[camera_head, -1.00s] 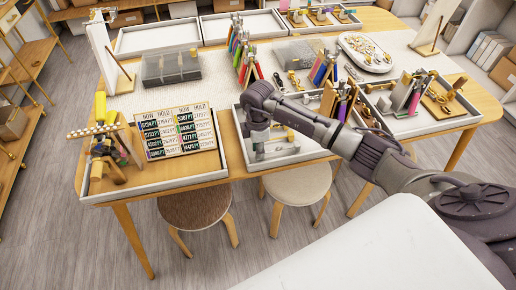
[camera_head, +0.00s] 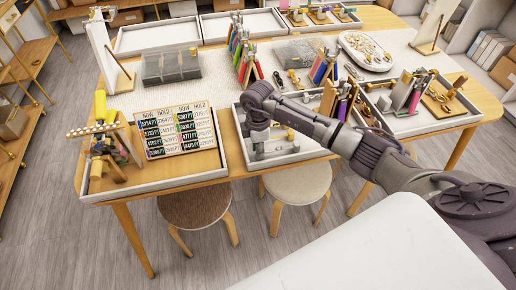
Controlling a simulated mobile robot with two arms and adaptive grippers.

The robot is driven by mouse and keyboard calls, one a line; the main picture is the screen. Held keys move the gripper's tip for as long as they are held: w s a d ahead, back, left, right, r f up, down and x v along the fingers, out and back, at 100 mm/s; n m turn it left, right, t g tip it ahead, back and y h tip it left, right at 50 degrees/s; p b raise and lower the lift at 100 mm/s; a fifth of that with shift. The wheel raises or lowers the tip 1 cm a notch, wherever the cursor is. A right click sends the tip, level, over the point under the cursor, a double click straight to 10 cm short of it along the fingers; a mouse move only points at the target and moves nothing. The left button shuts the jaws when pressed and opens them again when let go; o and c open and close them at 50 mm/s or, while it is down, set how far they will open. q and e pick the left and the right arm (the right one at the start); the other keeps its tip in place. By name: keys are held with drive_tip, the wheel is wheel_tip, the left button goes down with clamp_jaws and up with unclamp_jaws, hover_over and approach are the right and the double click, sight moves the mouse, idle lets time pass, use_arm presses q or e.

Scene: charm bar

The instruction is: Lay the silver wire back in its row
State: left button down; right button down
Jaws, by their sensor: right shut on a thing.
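My right gripper (camera_head: 259,152) points down into the left part of a white-rimmed tray (camera_head: 245,154) at the front middle of the table. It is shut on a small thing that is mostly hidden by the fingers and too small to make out. Grey pieces (camera_head: 281,148) lie in the tray just right of the fingertips. I cannot tell the silver wire or its row apart from these grey parts. My left gripper is not in view.
A tray with price cards (camera_head: 181,131) and a wooden stand (camera_head: 106,150) is at the left. Grey boxes (camera_head: 172,65) sit behind. Two stools (camera_head: 197,208) stand in front.

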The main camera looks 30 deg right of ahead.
drive_tip(key=shift+f, duration=0.2)
idle(0.3)
drive_tip(key=c, duration=0.9)
unclamp_jaws()
drive_tip(key=shift+o, duration=0.2)
drive_tip(key=shift+r+p, duration=2.65)
drive_tip(key=shift+r, duration=0.4)
